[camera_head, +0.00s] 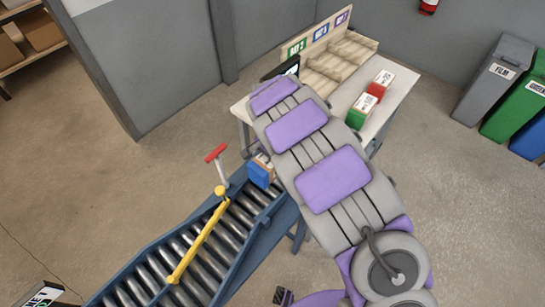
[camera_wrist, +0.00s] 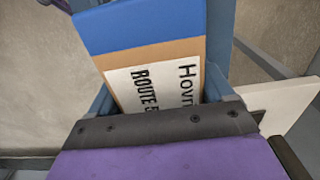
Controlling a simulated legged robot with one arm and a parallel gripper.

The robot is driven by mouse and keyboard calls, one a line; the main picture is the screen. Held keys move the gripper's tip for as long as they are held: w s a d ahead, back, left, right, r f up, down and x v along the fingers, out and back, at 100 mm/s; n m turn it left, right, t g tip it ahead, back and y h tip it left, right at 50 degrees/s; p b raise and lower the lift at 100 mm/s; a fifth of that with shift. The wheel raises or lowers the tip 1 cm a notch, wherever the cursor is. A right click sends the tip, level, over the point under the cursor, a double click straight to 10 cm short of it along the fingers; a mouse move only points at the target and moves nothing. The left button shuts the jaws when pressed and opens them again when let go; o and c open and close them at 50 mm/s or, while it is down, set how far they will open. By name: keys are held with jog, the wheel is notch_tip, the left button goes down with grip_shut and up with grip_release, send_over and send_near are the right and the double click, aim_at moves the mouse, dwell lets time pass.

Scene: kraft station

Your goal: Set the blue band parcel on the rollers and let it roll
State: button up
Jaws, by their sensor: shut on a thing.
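The blue band parcel (camera_head: 260,172) is a brown box with a blue band, at the upper end of the roller conveyor (camera_head: 232,233). In the wrist view the parcel (camera_wrist: 150,48) shows its blue band and a white label reading "ROUTE" and "Hovn", partly cut off by my gripper (camera_wrist: 160,125). My gripper is shut on the parcel. In the head view my arm hides the gripper and the parcel's right side. Blue rail parts show on both sides of the parcel in the wrist view. I cannot tell whether its underside touches the rollers.
A yellow bar (camera_head: 200,240) crosses the rollers below the parcel, beside a red-topped lever (camera_head: 216,153). A worktable (camera_head: 395,95) with a red box (camera_head: 380,82) and a green box (camera_head: 361,110) stands behind my arm. Bins (camera_head: 493,80) stand at the right.

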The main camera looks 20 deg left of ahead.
jog(key=shift+d+f+b, duration=0.15)
jog(key=shift+f+b, duration=0.05)
jog(key=shift+f, duration=0.45)
jog(key=shift+d+f+b, duration=0.15)
jog(key=shift+f, duration=0.5)
jog(key=shift+w+f+b, duration=0.15)
jog(key=shift+f+b, duration=0.15)
jog(key=shift+f, duration=0.65)
jog(key=shift+w+f+b, duration=0.1)
jog(key=shift+f+b, duration=0.15)
jog(key=shift+f, duration=0.65)
jog(key=o, duration=1.2)
